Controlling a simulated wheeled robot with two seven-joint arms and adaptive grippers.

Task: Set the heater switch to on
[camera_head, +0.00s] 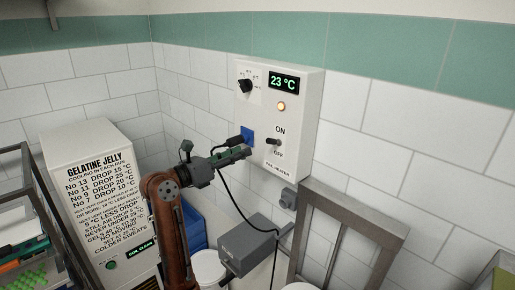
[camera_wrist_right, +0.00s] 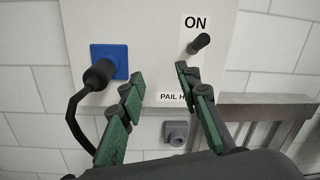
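The heater switch (camera_head: 272,142) is a dark lever on the white pail heater box (camera_head: 301,115) on the wall, between the ON and OFF labels. In the right wrist view the lever (camera_wrist_right: 200,43) stands just below ON; the OFF label is hidden there. I cannot tell for sure which way it is set. My right gripper (camera_head: 244,152) is in front of the box's lower part, left of and slightly below the lever. Its fingers (camera_wrist_right: 158,72) are apart and empty, the right fingertip just below and left of the lever, with a small gap. My left gripper is out of view.
The box has a 23 °C display (camera_head: 284,83), a dark knob (camera_head: 245,86) and a lit amber lamp (camera_head: 281,106). A black plug with a cable sits in the blue socket (camera_wrist_right: 122,58), close to my left finger. A metal frame (camera_head: 352,208) stands below right.

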